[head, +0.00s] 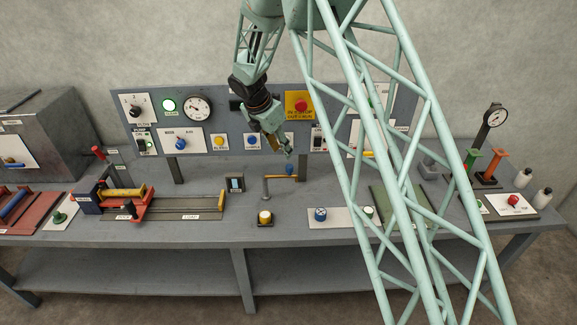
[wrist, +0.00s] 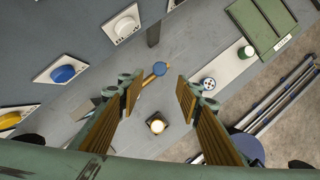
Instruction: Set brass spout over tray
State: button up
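The brass spout (head: 280,177) is a thin horizontal arm over the bench, with a blue knob (head: 290,169) at its right end and a thin upright part at its left end. In the wrist view the brass spout (wrist: 150,77) runs down-left from the blue knob (wrist: 160,68), partly hidden behind the left finger. My gripper (head: 285,151) hangs above the spout. In the wrist view my gripper (wrist: 160,90) is open, with nothing between its fingers. I cannot tell for sure which thing is the tray; a small dark square base with a round pale top (head: 265,217) stands in front of the spout.
A control panel (head: 225,137) with dials and buttons stands behind. A small display box (head: 235,183) is left of the spout.

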aim_at(289, 166)
jog(key=shift+x, duration=5.65)
grip_shut()
